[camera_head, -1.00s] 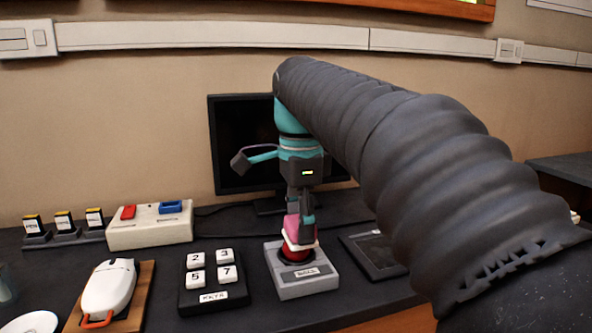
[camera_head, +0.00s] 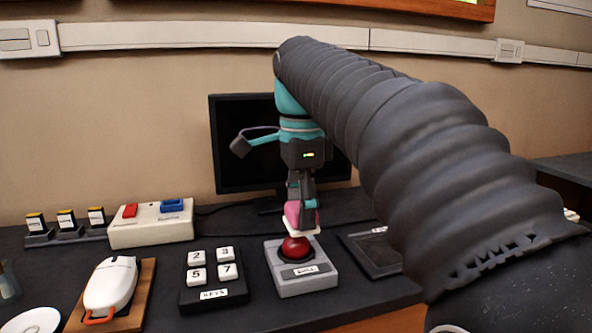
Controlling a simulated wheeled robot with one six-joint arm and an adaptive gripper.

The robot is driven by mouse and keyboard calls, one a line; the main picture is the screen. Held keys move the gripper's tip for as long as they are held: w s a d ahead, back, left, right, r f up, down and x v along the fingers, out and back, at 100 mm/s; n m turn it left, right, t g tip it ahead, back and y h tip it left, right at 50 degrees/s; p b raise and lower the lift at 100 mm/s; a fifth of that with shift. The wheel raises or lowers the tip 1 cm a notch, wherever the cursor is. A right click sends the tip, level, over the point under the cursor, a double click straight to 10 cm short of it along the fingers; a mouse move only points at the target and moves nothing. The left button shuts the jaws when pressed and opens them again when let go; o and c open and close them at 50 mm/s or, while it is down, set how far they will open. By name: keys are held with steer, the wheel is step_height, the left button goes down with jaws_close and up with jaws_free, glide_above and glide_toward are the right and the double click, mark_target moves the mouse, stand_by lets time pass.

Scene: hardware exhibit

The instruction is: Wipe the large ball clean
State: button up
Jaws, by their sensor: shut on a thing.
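The large ball (camera_head: 296,248) is red and sits in a grey box (camera_head: 302,283) with a label on its front. My gripper (camera_head: 302,218) points down just above the ball, slightly to its right and behind. It is shut on a pink and white pad (camera_head: 293,213), whose pale underside is near the top of the ball. I cannot tell whether the pad touches the ball. Most of the ball's front shows; its upper back edge is hidden by the pad.
A key block (camera_head: 212,279) and a large white mouse (camera_head: 110,284) on a wooden board stand left of the ball's box. A dark flat panel (camera_head: 372,250) lies to the right. A monitor (camera_head: 232,150) stands behind my arm. A box with red and blue switches (camera_head: 151,228) is at back left.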

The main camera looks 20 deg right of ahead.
steer(key=shift+s+a+r, duration=0.1)
steer(key=shift+a+r, duration=0.05)
steer(key=shift+r, duration=3.2)
